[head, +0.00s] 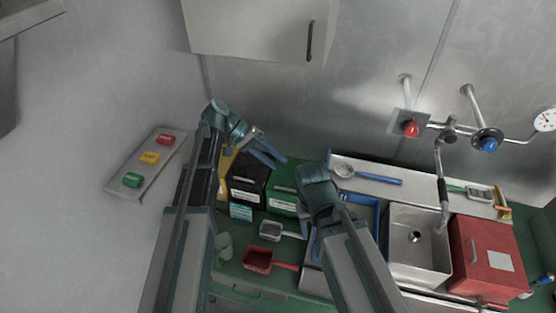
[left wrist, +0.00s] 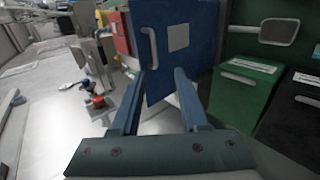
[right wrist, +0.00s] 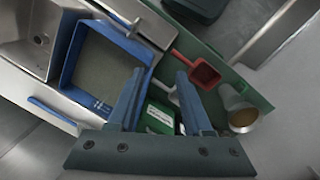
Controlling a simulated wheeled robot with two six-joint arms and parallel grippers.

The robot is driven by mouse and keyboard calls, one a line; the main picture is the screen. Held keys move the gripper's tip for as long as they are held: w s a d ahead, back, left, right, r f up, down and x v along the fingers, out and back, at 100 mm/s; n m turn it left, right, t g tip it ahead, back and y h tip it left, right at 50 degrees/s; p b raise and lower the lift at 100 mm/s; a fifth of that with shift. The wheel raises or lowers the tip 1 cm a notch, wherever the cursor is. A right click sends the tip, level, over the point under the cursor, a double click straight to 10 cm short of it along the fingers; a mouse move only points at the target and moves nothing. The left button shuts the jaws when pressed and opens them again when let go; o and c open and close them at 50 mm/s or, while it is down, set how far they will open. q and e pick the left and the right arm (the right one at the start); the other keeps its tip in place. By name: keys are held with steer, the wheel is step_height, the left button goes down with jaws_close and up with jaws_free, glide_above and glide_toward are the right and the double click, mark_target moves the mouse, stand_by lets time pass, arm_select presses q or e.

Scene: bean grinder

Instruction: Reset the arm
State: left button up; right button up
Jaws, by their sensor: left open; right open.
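My left gripper (head: 266,152) is raised in front of the back wall, above the dark canisters. Its two blue fingers are apart and empty in the left wrist view (left wrist: 158,88). My right gripper is above the counter, its fingers hidden behind my own wrist in the head view. In the right wrist view its fingers (right wrist: 160,95) are spread with nothing between them. Both arms reach forward from the bottom of the head view.
A black canister (head: 246,182) and a green canister (head: 284,200) stand below my left gripper. A red scoop (head: 259,260) lies on the green counter. A sink (head: 414,238) and a red box (head: 482,252) are at right. A cabinet (head: 250,25) hangs above.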

stand_by(0.3)
arm_select(q)
steer(key=s+f+t+y+b, duration=0.1)
steer(key=s+f+y+b, duration=0.4)
steer(key=s+f+b, duration=0.4)
steer(key=s+f+m+y+b, duration=0.1)
steer(key=s+f+y+b, duration=0.5)
steer(key=f, duration=1.1)
steer(key=s+b, duration=0.3)
steer(key=shift+s+d+f+m+t+b, duration=0.2)
steer(key=shift+d+f+m+t+b, duration=0.1)
steer(key=shift+d+t, duration=0.1)
